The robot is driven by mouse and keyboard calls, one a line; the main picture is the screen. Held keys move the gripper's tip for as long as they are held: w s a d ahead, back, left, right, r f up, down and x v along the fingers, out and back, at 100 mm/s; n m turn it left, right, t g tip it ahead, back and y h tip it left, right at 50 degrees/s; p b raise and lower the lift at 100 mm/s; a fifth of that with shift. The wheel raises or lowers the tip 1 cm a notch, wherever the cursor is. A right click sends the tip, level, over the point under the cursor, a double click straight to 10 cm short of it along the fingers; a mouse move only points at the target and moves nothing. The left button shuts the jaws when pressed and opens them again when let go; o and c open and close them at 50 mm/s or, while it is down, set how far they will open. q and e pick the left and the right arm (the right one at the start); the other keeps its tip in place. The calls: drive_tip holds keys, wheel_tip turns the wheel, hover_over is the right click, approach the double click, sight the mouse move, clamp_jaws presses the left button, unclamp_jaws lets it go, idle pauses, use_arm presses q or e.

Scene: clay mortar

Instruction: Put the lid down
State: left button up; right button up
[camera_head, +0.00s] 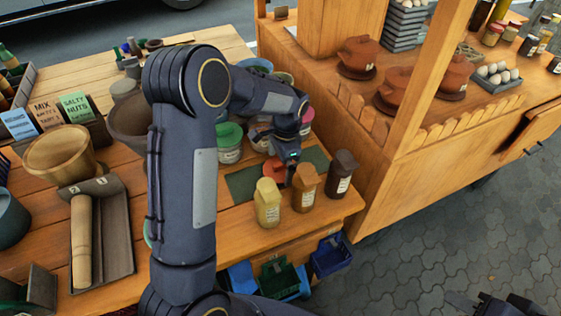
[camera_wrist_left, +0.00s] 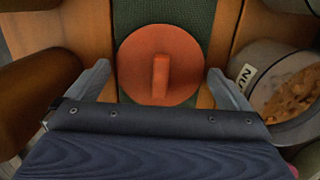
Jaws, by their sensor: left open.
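The lid (camera_wrist_left: 180,45) is a round terracotta-orange disc with a raised bar handle, in the upper middle of the left wrist view. It appears to lie flat on a dark green mat (camera_wrist_left: 160,12). In the head view the lid (camera_head: 273,169) shows as a small red patch on the mat (camera_head: 242,184), partly hidden by my left gripper. My left gripper (camera_head: 287,160) is open above the lid; its fingers stand apart on either side and hold nothing. A dark part at the bottom right edge of the head view looks like my right gripper (camera_head: 500,308); its jaws cannot be made out.
Three jars, yellow (camera_head: 267,203), orange-brown (camera_head: 305,188) and dark brown (camera_head: 341,173), stand close by at the table's front edge. A nut container (camera_wrist_left: 285,95) is right of the lid in the wrist view. A tray with a rolling pin (camera_head: 82,240) lies left.

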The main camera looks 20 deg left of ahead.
use_arm(q)
wheel_tip(320, 180, up, 12)
drive_tip(key=w, duration=0.1)
drive_tip(key=s+r+n+t+h, duration=0.35)
drive_tip(key=s+r, duration=0.25)
drive_tip(key=s, duration=0.7)
drive_tip(key=s+d+f+n+t, duration=0.1)
drive_tip(key=s+n, duration=0.2)
drive_tip(key=s, duration=0.4)
drive_tip(key=s+d+f+n+t+h, duration=0.1)
drive_tip(key=s+d+f+n+t, duration=0.1)
drive_tip(key=s+n, duration=0.2)
drive_tip(key=s, duration=0.3)
drive_tip(key=shift+s+d+r+p, duration=0.1)
drive_tip(key=shift+p, duration=0.2)
drive_tip(key=shift+r+p, duration=0.9)
drive_tip(key=shift+r, duration=0.05)
drive_tip(key=shift+f, duration=0.25)
